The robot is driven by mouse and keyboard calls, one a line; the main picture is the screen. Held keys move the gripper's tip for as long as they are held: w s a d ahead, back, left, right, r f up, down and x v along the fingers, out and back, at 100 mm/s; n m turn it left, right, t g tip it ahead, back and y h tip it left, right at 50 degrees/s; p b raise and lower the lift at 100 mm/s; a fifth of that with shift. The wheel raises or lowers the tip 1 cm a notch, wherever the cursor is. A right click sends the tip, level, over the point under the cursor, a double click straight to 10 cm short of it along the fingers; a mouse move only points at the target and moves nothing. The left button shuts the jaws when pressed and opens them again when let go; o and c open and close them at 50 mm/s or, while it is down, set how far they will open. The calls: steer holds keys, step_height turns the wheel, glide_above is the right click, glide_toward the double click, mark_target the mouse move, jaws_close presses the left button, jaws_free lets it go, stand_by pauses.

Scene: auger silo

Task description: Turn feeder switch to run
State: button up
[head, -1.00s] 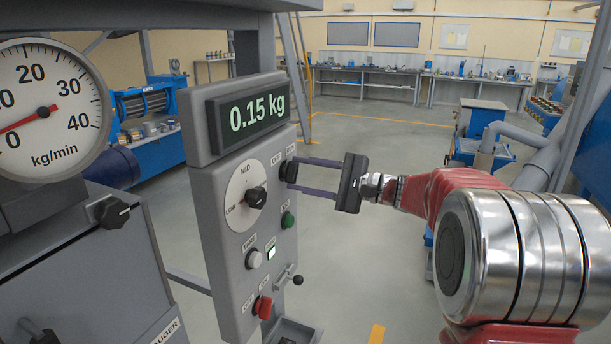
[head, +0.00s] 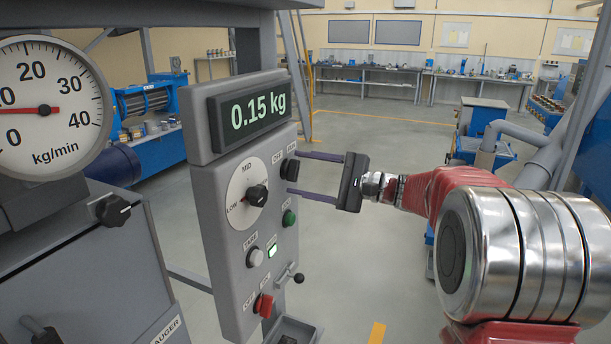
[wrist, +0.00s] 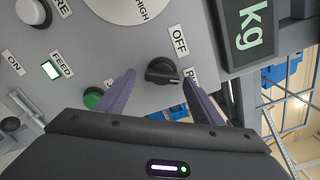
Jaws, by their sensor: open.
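The feeder switch is a black knob (head: 290,168) between OFF and RUN labels at the upper right of the grey control panel (head: 215,200). In the wrist view the knob (wrist: 163,71) has its pointed end toward the RUN label (wrist: 192,75), away from OFF (wrist: 179,40). My gripper (head: 297,172) is open at the panel, its two purple fingers on either side of the knob. In the wrist view the fingers of my gripper (wrist: 158,78) stand apart from the knob with gaps on both sides.
Below the switch are a green button (head: 289,218), a white button (head: 254,257), a lit FEED lamp (head: 272,251) and a red switch (head: 263,305). A LOW-MID-HIGH dial (head: 256,195) sits to the left. The display (head: 250,112) reads 0.15 kg. The kg/min gauge (head: 45,108) is at far left.

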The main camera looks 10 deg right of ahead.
steer(key=v, duration=1.3)
steer(key=shift+s+d, duration=0.25)
steer(key=shift+d, duration=0.05)
steer(key=shift+f, duration=0.1)
